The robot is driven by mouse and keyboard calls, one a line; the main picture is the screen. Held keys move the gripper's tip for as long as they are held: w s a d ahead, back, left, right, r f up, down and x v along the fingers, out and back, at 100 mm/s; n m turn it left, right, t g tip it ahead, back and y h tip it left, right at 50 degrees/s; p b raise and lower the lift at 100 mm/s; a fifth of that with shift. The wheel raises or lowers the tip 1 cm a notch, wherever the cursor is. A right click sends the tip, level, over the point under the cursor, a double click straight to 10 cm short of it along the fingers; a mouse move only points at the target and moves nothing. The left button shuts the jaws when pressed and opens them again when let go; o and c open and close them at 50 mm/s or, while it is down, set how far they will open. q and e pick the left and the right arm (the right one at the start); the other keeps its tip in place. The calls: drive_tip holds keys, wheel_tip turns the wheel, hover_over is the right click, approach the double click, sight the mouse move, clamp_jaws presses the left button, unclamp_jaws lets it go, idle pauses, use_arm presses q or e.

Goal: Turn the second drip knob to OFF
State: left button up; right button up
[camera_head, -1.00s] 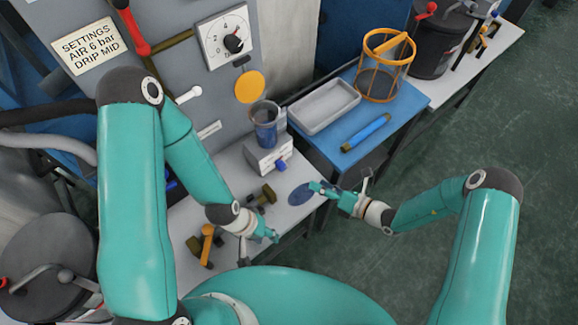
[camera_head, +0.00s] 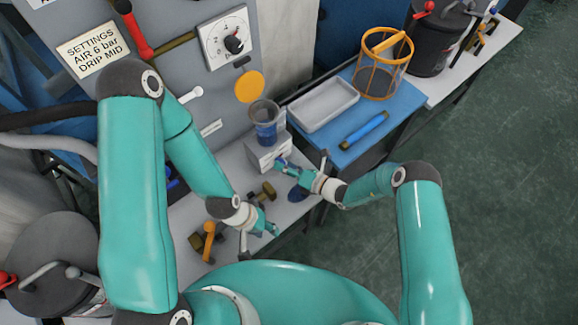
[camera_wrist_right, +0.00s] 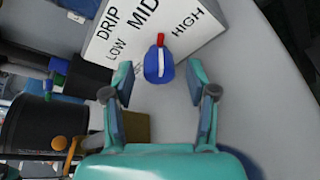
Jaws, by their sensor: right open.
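A blue drip knob (camera_wrist_right: 157,66) with a red pointer is on a light box (camera_head: 262,152). Its plate (camera_wrist_right: 140,25) reads DRIP, LOW, MID, HIGH in the right wrist view; OFF cannot be read. The red pointer faces the plate near MID. My right gripper (camera_wrist_right: 158,78) is open, with one finger on each side of the knob in that view; contact cannot be told. In the head view this gripper (camera_head: 283,166) is at the box front and largely hides the knob. My left gripper (camera_head: 271,230) is low over the bench's front edge, its finger gap unclear.
A clear cup (camera_head: 265,120) with blue contents stands on the box. A grey tray (camera_head: 323,104), a blue cylinder (camera_head: 363,131) and an orange basket (camera_head: 383,70) are on the blue table to the right. Orange-handled valves (camera_head: 208,240) sit near my left gripper.

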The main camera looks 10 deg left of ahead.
clamp_jaws()
drive_tip(key=shift+d, duration=0.2)
use_arm(q)
drive_tip(key=shift+s+r, duration=0.1)
drive_tip(key=shift+r, duration=0.05)
use_arm(e)
drive_tip(key=shift+a+r, duration=0.1)
drive_tip(key=shift+a+n+t, duration=0.1)
drive_tip(key=shift+n+t, duration=0.2)
drive_tip(key=shift+n, duration=0.1)
use_arm(q)
drive_tip(key=shift+r, duration=0.15)
drive_tip(key=shift+r+p, duration=0.4)
drive_tip(key=shift+p, duration=0.25)
use_arm(e)
drive_tip(key=shift+s+a+r+n+t+h, duration=0.1)
drive_tip(key=shift+n+t+h, duration=0.3)
drive_tip(key=shift+n+h, duration=0.6)
use_arm(q)
drive_tip(key=shift+r+p, duration=0.3)
use_arm(e)
drive_tip(key=shift+n+t, duration=0.3)
drive_tip(key=shift+n, duration=0.8)
